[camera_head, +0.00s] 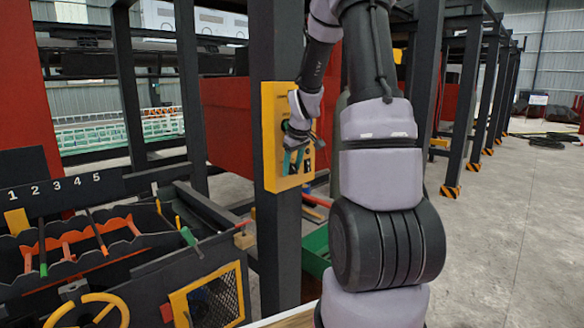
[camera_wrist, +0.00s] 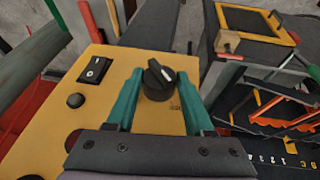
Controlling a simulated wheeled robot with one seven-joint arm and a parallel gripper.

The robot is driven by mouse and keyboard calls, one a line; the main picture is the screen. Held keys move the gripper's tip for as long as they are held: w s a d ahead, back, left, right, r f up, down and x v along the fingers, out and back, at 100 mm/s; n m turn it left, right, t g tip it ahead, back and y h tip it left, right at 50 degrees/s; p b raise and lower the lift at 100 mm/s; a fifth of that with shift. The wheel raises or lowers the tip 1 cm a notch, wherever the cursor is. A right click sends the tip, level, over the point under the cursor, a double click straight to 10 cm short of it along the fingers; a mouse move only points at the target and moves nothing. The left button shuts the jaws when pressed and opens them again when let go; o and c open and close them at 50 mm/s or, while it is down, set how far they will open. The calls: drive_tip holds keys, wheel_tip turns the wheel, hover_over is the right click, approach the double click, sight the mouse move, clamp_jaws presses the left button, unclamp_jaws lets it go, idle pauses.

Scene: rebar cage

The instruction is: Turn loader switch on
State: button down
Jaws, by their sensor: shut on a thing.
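A yellow control panel (camera_head: 270,120) is mounted on a dark post in the head view. In the wrist view the panel (camera_wrist: 120,62) carries a black rotary switch (camera_wrist: 158,82) with a white pointer mark, a black rocker switch (camera_wrist: 95,70) and a round black button (camera_wrist: 76,100). My gripper (camera_head: 293,162) is at the front of the panel. In the wrist view its teal fingers (camera_wrist: 160,84) stand on either side of the rotary switch and are shut on it. Small lettering beside the switch is too blurred to read.
A rack (camera_head: 75,240) with numbered slots and coloured handles stands left of the post, with a yellow handwheel (camera_head: 90,312) in front. A green bin (camera_head: 316,248) is low behind the post. Open concrete floor (camera_head: 500,230) lies to the right.

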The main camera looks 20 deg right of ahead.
drive_tip(key=y, duration=0.1)
drive_tip(key=g+y, duration=0.1)
drive_tip(key=y, duration=0.1)
drive_tip(key=shift+w+d+m+y, duration=0.1)
drive_tip(key=shift+d+m+y, duration=0.2)
drive_tip(key=shift+d+m, duration=0.1)
drive_tip(key=y, duration=0.2)
drive_tip(key=m+g+y, duration=0.1)
drive_tip(key=y, duration=0.1)
drive_tip(key=shift+w+d+f+g, duration=0.1)
drive_tip(key=shift+d+f+g, duration=0.1)
drive_tip(key=shift+g, duration=0.1)
drive_tip(key=y, duration=0.2)
drive_tip(key=m+g+y, duration=0.1)
drive_tip(key=y, duration=0.1)
drive_tip(key=shift+d+f, duration=0.15)
drive_tip(key=shift+d, duration=0.05)
drive_tip(key=y, duration=0.2)
drive_tip(key=m+y, duration=0.1)
drive_tip(key=y, duration=0.1)
drive_tip(key=shift+f+g, duration=0.25)
drive_tip(key=shift+g, duration=0.05)
drive_tip(key=shift+c, duration=1.4)
unclamp_jaws()
